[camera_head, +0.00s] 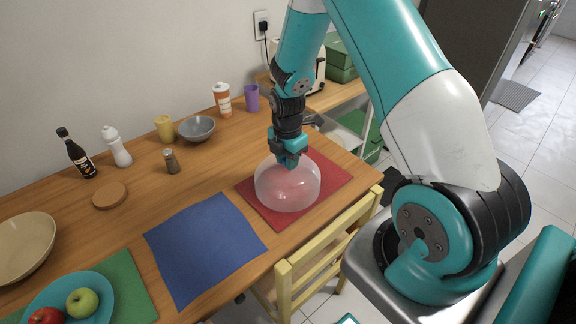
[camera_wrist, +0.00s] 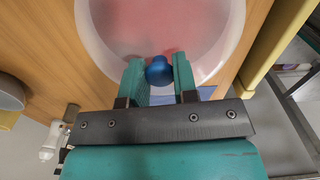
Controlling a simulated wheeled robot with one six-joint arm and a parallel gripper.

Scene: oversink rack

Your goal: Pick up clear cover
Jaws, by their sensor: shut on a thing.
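The clear cover (camera_head: 287,188) is a translucent dome over the red mat (camera_head: 335,178) on the wooden table. It also shows in the wrist view (camera_wrist: 100,25), with a blue knob (camera_wrist: 159,71) on top. My gripper (camera_head: 289,163) is above the cover, pointing down. In the wrist view my gripper's teal fingers (camera_wrist: 159,75) are on either side of the knob, shut on it. Red mat shows through the cover. I cannot tell whether the cover's rim touches the mat.
A blue mat (camera_head: 205,245) lies to the left, with a pepper shaker (camera_head: 171,161) and a grey bowl (camera_head: 197,128) behind it. A teal plate (camera_head: 98,300) holds apples. A yellow chair (camera_head: 330,245) stands at the table's front edge.

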